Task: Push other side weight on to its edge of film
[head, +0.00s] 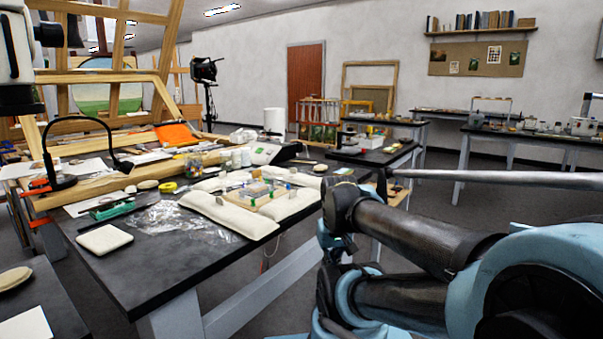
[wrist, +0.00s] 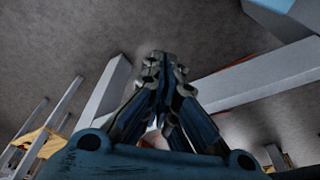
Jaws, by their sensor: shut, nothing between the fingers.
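Clear crinkled film (head: 183,219) lies on the near part of the dark worktable. A cream padded weight (head: 230,214) lies along its right side, and a square cream pad (head: 104,239) lies apart, left of it. More cream pads (head: 290,205) surround a small wooden frame with clear pieces, perhaps the fragment (head: 258,191). I cannot tell which pad is the other side weight. My gripper (wrist: 157,62) is shut and empty in the wrist view, pointing at floor and table legs, away from the weights. I cannot make it out in the head view.
The worktable (head: 150,277) also bears a lamp (head: 60,180), a green tool (head: 113,209), jars (head: 193,165) and a yellow tape roll (head: 168,187). A pale table leg (wrist: 102,90) shows near my gripper in the wrist view.

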